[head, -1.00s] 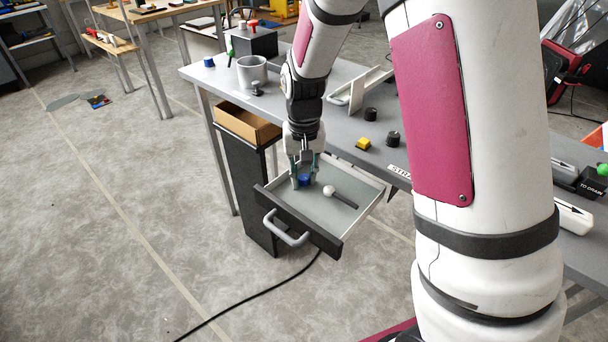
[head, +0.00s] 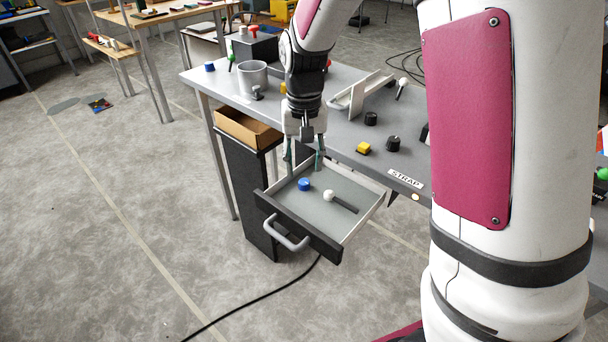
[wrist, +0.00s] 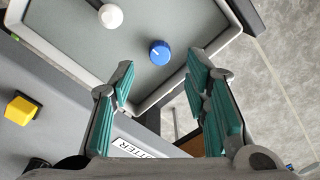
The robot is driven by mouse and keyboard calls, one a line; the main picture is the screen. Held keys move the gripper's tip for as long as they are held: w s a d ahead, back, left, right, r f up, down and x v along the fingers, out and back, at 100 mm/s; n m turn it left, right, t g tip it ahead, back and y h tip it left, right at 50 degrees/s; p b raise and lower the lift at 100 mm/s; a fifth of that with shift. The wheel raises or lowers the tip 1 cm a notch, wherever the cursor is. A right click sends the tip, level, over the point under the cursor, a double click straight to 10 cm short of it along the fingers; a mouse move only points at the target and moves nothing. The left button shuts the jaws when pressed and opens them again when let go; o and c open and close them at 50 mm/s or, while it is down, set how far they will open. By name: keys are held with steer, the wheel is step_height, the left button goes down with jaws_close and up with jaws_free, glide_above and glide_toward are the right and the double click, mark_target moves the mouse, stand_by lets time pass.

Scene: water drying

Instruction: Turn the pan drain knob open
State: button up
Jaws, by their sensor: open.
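A blue round knob (head: 304,184) sits on the floor of the open grey pan-like drawer (head: 335,222). In the wrist view the knob (wrist: 160,52) shows a short white mark on its top, towards the left. My gripper (head: 303,165) is open and empty above the back part of the drawer. Its fingertips are apart from the knob. In the wrist view the two teal-padded fingers (wrist: 160,82) are spread wide, with the knob beyond the gap between them. A black rod with a white ball end (head: 341,202) lies beside the knob in the drawer.
The grey worktable (head: 340,125) stands behind, with a yellow block (head: 364,148), black knobs (head: 393,144) and a metal cup (head: 252,78). A cardboard box (head: 247,129) stands on a black stand left of the drawer. Floor in front is clear, except for a black cable (head: 262,300).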

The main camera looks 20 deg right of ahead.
mark_target(304, 182)
step_height(304, 182, up, 6)
stand_by(0.6)
steer(key=s+r+n, duration=0.1)
steer(key=s+r, duration=0.3)
steer(key=s, duration=0.3)
steer(key=s+r, duration=0.4)
steer(key=s, duration=0.3)
steer(key=s+d+n+t, duration=0.1)
steer(key=s+n, duration=0.1)
steer(key=s, duration=1.7)
step_height(304, 182, up, 16)
steer(key=t+p, duration=0.3)
steer(key=p, duration=1.2)
steer(key=shift+w, duration=0.35)
